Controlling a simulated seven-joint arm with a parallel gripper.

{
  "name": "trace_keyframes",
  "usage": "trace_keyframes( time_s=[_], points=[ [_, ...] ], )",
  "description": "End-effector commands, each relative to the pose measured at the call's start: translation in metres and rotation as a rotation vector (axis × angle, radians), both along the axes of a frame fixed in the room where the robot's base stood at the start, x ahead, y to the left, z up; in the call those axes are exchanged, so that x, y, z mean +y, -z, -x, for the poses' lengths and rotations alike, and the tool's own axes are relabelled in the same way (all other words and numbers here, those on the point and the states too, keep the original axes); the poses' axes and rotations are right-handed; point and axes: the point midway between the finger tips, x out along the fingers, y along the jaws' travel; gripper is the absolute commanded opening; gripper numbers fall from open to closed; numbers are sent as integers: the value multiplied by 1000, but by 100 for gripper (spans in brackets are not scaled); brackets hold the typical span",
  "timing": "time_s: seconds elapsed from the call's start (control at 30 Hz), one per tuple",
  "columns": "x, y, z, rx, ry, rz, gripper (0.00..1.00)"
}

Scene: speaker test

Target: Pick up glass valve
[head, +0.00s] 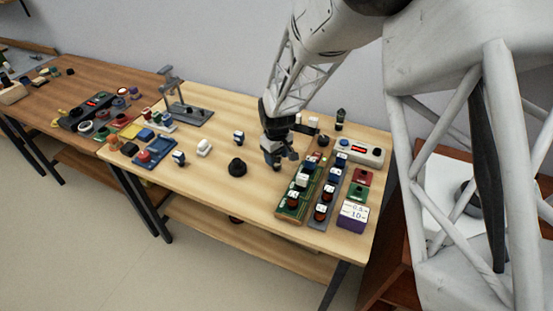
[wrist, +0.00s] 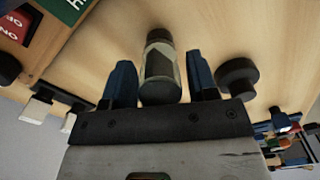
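In the head view, my gripper (head: 273,160) points down over the middle of the wooden table (head: 225,205). The cylinder is not clearly visible there.
A black round knob (head: 237,167) stands left of my gripper; it also shows in the wrist view (wrist: 237,78). A green board (head: 292,205) and other modules lie to the right. A dark upright cylinder (head: 340,118) stands at the back. The table's front middle is clear.

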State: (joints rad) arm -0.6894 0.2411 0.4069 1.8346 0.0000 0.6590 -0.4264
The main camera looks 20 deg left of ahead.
Motion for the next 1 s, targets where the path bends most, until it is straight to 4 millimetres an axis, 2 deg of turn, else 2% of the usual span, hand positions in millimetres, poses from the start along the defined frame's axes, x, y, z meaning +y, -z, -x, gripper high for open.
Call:
trace_keyframes(
  time_s=[0.03, 0.23, 0.67, 0.87, 1.0],
  points=[
    [0, 0, 0, 0, 0, 0, 45],
    [0, 0, 0, 0, 0, 0, 15],
    [0, -8, 0, 0, 0, -1, 14],
    [0, -29, 0, -2, 0, -1, 14],
    [1, -50, -1, -2, 0, -2, 14]
  ],
)
